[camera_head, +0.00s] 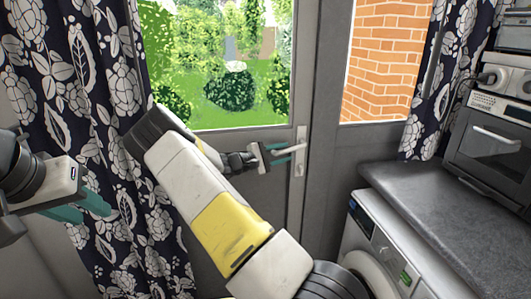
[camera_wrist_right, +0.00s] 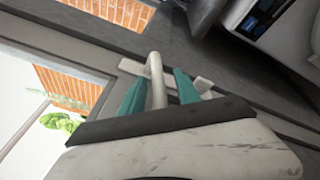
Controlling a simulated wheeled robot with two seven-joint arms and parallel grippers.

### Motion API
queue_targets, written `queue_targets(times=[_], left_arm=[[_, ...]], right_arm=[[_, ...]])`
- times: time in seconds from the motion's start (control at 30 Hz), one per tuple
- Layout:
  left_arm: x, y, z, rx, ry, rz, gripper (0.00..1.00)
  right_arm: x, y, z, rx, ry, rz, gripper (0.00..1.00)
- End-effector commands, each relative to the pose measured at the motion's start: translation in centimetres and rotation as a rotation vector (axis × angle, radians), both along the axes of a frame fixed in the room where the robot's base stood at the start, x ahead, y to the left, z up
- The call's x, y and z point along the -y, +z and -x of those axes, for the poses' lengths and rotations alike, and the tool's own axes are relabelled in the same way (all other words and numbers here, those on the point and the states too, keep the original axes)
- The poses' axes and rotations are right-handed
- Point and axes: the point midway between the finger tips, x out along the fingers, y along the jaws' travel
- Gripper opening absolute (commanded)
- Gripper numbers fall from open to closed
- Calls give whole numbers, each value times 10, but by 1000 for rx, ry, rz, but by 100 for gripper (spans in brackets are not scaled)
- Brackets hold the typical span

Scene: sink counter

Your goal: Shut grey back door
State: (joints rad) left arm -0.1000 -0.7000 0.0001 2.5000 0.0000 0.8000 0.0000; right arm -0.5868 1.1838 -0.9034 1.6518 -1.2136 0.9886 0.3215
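The grey back door (camera_head: 240,185) has a large glass pane and stands in or close to its frame; I cannot tell whether it is fully shut. Its pale lever handle (camera_head: 291,149) is at the right edge. My right gripper (camera_head: 283,155) is at this handle. In the right wrist view, the handle (camera_wrist_right: 157,80) lies between the two teal fingers (camera_wrist_right: 160,92), with a gap on each side, so the gripper looks open around it. My left gripper (camera_head: 88,205) is at the left before the curtain, its teal fingers apart and seemingly empty.
A patterned curtain (camera_head: 110,90) hangs left of the door. At the right are a washing machine (camera_head: 375,245), a grey worktop (camera_head: 440,200) and an oven (camera_head: 490,145). A second curtain (camera_head: 440,80) hangs by the brick-facing window. My right arm crosses the door's lower part.

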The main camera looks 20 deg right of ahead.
Motion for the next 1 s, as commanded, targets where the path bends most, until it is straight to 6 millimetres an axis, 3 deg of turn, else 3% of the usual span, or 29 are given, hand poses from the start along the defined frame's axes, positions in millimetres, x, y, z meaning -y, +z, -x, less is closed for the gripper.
queue_targets(times=[0.2, 0.43, 1.0], left_arm=[[0, 0, 0, 0, 0, 0, 36], [0, 0, 0, 0, 0, 0, 36], [0, 0, 0, 0, 0, 0, 36]], right_arm=[[-38, 1, 5, 0, 5, -2, 39], [-67, 1, 11, 0, 1, -1, 39], [-71, 1, 14, 1, -7, -10, 39]])
